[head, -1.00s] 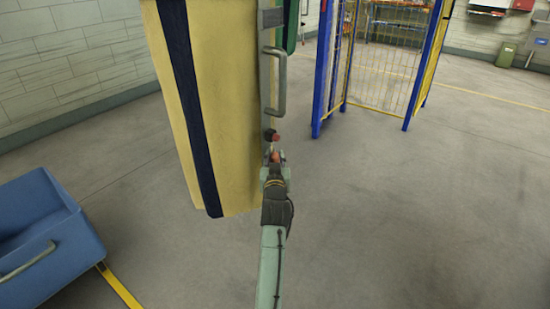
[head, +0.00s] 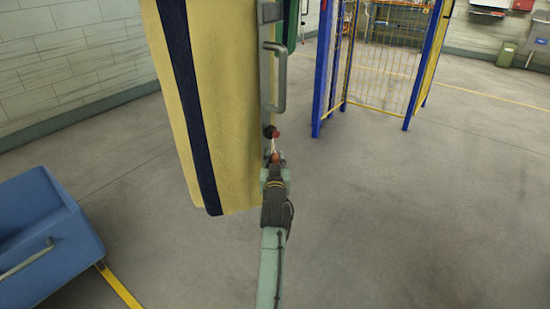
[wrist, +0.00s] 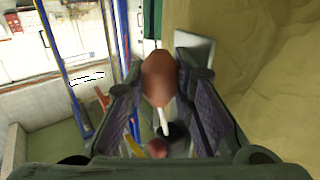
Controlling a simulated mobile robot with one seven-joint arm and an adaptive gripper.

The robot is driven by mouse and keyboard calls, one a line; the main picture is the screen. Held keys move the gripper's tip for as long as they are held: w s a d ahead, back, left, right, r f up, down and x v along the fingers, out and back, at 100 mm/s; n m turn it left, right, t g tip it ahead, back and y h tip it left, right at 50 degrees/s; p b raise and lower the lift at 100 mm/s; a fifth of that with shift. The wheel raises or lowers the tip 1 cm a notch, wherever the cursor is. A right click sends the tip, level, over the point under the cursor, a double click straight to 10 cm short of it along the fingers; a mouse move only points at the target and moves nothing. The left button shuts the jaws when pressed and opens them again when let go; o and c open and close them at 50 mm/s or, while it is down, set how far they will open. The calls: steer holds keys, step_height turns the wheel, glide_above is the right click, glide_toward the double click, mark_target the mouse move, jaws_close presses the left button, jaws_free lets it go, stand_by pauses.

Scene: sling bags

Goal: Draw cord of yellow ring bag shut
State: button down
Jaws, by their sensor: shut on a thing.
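The yellow bag (head: 230,110) with a dark navy stripe hangs upright, filling the upper left middle of the head view. Its pale yellow cloth (wrist: 275,100) also shows at the right of the wrist view. On its right edge sits a dark cord lock with a red button (head: 271,132). A short pale cord (wrist: 164,122) runs from the lock to a brown bead-like pull (wrist: 159,78). My gripper (head: 275,160) is just below the lock, shut on this pull; in the wrist view the pull lies between my two fingers (wrist: 160,82). The bag's mouth cannot be made out.
A blue bin (head: 75,225) stands at lower left. A blue-posted mesh frame (head: 385,65) stands behind to the right. The floor (head: 430,210) at right is clear.

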step_height(320, 180, down, 9)
steer(key=b, duration=0.4)
steer(key=shift+f, duration=0.2)
steer(key=c, duration=1.6)
jaws_free()
steer(key=shift+c, duration=0.2)
steer(key=o, duration=0.3)
steer(key=shift+r, duration=0.15)
steer(key=shift+s, duration=0.1)
steer(key=s, duration=1.1)
steer(key=shift+s, duration=0.4)
